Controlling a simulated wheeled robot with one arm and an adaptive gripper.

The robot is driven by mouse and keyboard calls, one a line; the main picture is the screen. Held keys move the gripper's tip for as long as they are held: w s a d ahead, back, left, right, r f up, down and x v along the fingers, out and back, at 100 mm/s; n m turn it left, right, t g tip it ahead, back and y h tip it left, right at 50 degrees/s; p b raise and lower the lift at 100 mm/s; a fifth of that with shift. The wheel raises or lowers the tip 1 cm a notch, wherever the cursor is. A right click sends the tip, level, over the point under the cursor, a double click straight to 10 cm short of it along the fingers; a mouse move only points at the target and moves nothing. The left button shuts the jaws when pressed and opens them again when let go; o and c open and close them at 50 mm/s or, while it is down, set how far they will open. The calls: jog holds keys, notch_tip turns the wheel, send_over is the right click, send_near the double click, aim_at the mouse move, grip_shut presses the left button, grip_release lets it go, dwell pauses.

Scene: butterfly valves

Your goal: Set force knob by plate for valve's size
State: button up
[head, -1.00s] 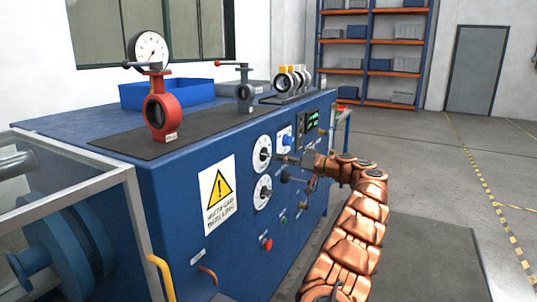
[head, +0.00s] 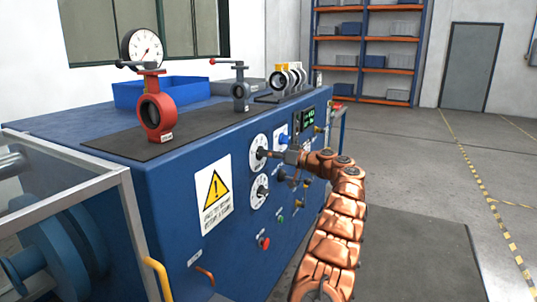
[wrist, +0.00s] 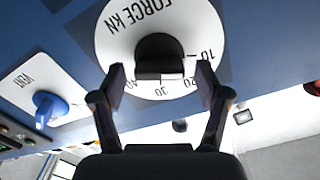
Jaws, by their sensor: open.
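The force knob (wrist: 158,58) is black, on a white dial marked "FORCE kN" (wrist: 125,38) with 10, 20, 30 and 40 along its edge. My gripper (wrist: 161,84) is open, one finger on each side of the knob, with gaps showing. In the head view my gripper (head: 276,154) is at the upper dial (head: 257,147) on the blue bench's front. A red butterfly valve (head: 169,104) stands upright on the bench with a small white plate (head: 167,137) at its foot; its text is too small to read. A smaller grey valve (head: 240,92) stands behind.
A second dial (head: 259,194), a red button (head: 263,243) and other controls sit below. A blue vent knob (wrist: 46,105) is beside the force dial. A metal-framed guard (head: 70,160) is at left. Floor to the right is clear.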

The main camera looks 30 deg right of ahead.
jog(key=shift+w, duration=0.1)
jog(key=c, duration=1.2)
jog(key=shift+o, duration=0.2)
jog(key=shift+m, duration=0.3)
jog(key=shift+f+m+p, duration=0.2)
jog(key=shift+m+p, duration=2.4)
jog(key=shift+m, duration=1.7)
jog(key=shift+f+m+p, duration=0.2)
jog(key=shift+m+p, duration=2.4)
jog(key=shift+m, duration=1.7)
